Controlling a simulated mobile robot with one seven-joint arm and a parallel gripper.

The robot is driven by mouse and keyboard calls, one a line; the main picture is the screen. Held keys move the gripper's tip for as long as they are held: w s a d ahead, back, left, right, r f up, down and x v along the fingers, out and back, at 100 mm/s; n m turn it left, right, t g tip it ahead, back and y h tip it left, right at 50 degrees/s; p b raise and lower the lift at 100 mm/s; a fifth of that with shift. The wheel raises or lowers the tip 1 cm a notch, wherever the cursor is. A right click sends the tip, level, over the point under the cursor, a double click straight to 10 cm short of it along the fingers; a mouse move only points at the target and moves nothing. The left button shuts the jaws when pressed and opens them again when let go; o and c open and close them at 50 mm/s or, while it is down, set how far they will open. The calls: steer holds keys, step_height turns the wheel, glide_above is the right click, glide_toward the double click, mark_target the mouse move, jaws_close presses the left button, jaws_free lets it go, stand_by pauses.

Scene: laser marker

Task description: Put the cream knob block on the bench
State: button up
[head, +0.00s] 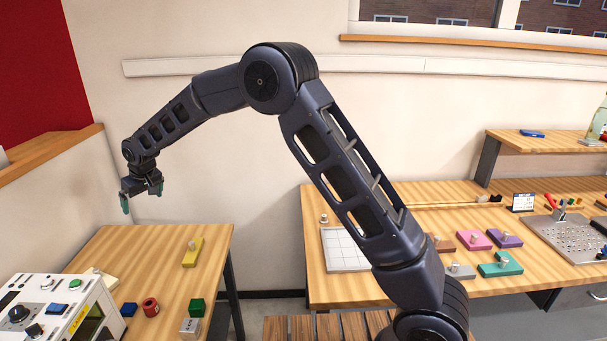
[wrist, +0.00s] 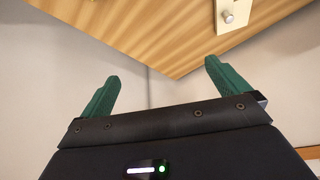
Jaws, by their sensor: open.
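A cream block (head: 111,283) lies at the left edge of the left table, partly hidden behind the white machine. In the wrist view, a pale cream block with a metal knob (wrist: 232,15) shows at the top, near a table edge and cut off by the frame; it appears to be the same block. My gripper (head: 142,196) hangs in the air behind the far left corner of this table. Its green fingers (wrist: 160,86) are apart, with nothing between them. The wooden bench (head: 343,291) stands to the right, beyond my arm.
The left table also holds a yellow knob block (head: 193,252), a green cube (head: 197,307), a red ring-like piece (head: 150,306) and a white machine (head: 60,308). On the bench are a white gridded plate (head: 345,250), several coloured knob blocks and a perforated metal plate (head: 570,236). A gap separates table and bench.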

steer(key=w+d+r+m, duration=0.1)
steer(key=w+d+r, duration=0.25)
steer(key=d, duration=0.35)
steer(key=w+d+r+m, duration=0.1)
steer(key=w+d+r, duration=0.25)
steer(key=d, duration=0.35)
steer(key=d+r+m+h, duration=0.1)
steer(key=d+r, duration=0.3)
steer(key=d, duration=0.6)
steer(key=d+r+m+t, duration=0.1)
steer(key=d+r, duration=0.3)
steer(key=d, duration=0.6)
steer(key=d+r+m+h, duration=0.1)
steer(key=d+r, duration=0.2)
steer(key=d, duration=0.6)
steer(key=s+d+m, duration=0.1)
steer(key=s+d, duration=0.5)
steer(key=d, duration=0.3)
steer(key=s+d+m+t+h, duration=0.1)
steer(key=s+d+m, duration=0.1)
steer(key=s+d, duration=0.55)
steer(key=s+d+m, duration=0.1)
steer(key=s+d, duration=0.3)
steer(key=d, duration=0.7)
steer(key=s+d+f+m, duration=0.2)
steer(key=s+d, duration=0.3)
steer(key=s, duration=0.3)
steer(key=shift+s+f+h, duration=0.4)
steer(key=shift+f, duration=0.25)
